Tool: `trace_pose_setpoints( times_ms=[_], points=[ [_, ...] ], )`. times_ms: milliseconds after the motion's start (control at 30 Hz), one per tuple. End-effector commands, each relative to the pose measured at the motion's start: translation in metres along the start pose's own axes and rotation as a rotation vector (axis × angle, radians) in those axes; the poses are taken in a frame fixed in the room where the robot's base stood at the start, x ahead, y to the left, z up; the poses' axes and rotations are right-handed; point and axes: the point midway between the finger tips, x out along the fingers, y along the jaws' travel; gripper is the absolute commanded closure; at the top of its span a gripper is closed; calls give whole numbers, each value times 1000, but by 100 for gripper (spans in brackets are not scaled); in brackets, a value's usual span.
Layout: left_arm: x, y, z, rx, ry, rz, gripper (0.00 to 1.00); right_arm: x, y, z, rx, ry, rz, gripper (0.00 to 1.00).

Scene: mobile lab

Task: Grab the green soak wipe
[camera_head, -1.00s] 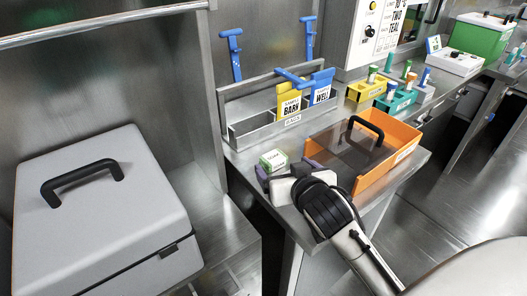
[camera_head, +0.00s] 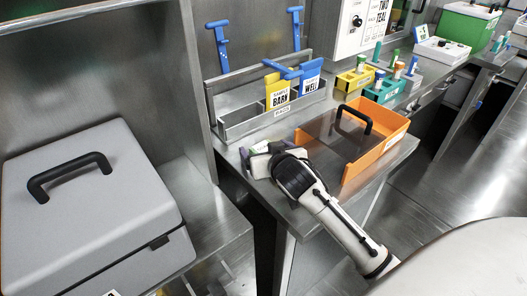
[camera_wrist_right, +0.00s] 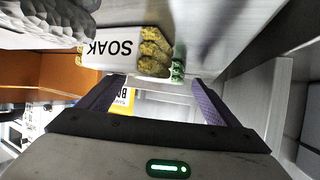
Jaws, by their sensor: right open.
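The green soak wipe (camera_head: 262,147), a small piece with a white label and green ends, lies on the steel bench left of the orange tray. My right gripper covers most of it in the head view. In the right wrist view the SOAK label (camera_wrist_right: 110,48) shows upside down, with rough yellow-green material beside it and a small bright green part at its right. My right gripper (camera_head: 260,157) is open at the wipe, its purple-lined fingers (camera_wrist_right: 155,95) apart; I cannot tell whether they touch it. My left gripper is not in view.
The orange tray (camera_head: 386,146) with a black-handled dark cover stands close right of my right gripper. A steel rack (camera_head: 240,127) with yellow and blue packets is behind. A grey lidded box (camera_head: 100,215) stands at left. Coloured tube blocks (camera_head: 380,92) stand farther back.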

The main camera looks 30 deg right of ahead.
Motion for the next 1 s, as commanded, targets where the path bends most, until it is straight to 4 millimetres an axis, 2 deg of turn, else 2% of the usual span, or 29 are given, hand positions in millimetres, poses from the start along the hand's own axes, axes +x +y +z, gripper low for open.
trace_pose_setpoints(
  times_ms=[33,267,567,667,1000],
  points=[
    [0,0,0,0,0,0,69,0,0,0,0,0,0,17],
    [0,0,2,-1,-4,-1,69,0,0,0,0,-1,0,56],
    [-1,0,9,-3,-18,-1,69,-1,0,0,0,0,0,57],
    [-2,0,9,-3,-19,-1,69,-3,0,-7,2,2,0,57],
    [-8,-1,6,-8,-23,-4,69,-31,0,-66,2,4,-1,57]
  ],
)
